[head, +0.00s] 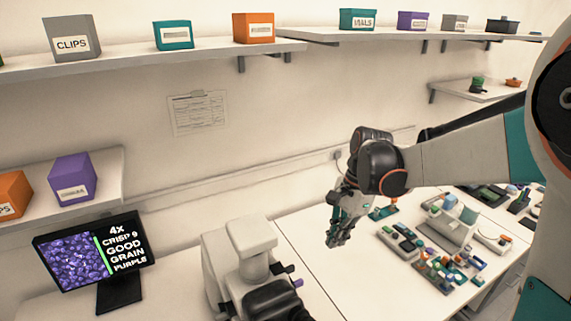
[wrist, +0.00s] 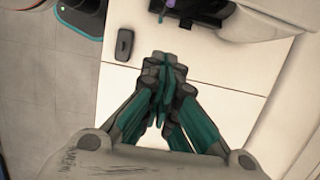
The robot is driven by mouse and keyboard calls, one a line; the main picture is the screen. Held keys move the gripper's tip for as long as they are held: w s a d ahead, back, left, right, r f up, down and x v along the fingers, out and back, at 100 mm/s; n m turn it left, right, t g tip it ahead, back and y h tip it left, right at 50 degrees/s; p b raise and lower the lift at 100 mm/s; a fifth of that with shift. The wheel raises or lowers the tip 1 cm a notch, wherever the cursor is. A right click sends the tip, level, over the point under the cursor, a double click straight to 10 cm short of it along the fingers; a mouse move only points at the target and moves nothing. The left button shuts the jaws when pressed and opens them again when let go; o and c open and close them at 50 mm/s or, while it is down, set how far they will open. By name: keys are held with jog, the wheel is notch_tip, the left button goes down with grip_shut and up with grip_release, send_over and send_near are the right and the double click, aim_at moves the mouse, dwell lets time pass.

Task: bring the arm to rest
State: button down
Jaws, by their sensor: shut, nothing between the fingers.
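My gripper (head: 338,236) hangs above the white bench in the head view, right of the microscope. In the wrist view my gripper (wrist: 166,68) has its fingers together, shut and empty, pointing over the bench top (wrist: 125,90). My arm reaches in from the right side of the head view. The white and black microscope (head: 250,262) stands left of my gripper, apart from it. A screen (head: 95,255) left of the microscope shows a purple grain picture and the words "4X CRISP 9 GOOD GRAIN PURPLE".
Several small parts and devices (head: 447,268) crowd the bench right of my gripper. A small dark grey object (wrist: 124,44) lies near the bench edge. Shelves with labelled boxes (head: 72,37) run along the wall. Bare bench top (head: 345,285) lies below my gripper.

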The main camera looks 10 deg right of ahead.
jog(key=s+a+f+n+t+h+b, duration=0.1)
jog(key=s+f+n+t+b, duration=0.2)
jog(key=s+n+b, duration=0.3)
jog(key=s+a+f+n+t+h+b, duration=0.1)
jog(key=s+f+n+t+b, duration=0.3)
jog(key=s+n+b, duration=0.3)
jog(key=s+n+t, duration=0.1)
jog(key=s, duration=0.2)
jog(key=shift+h, duration=0.3)
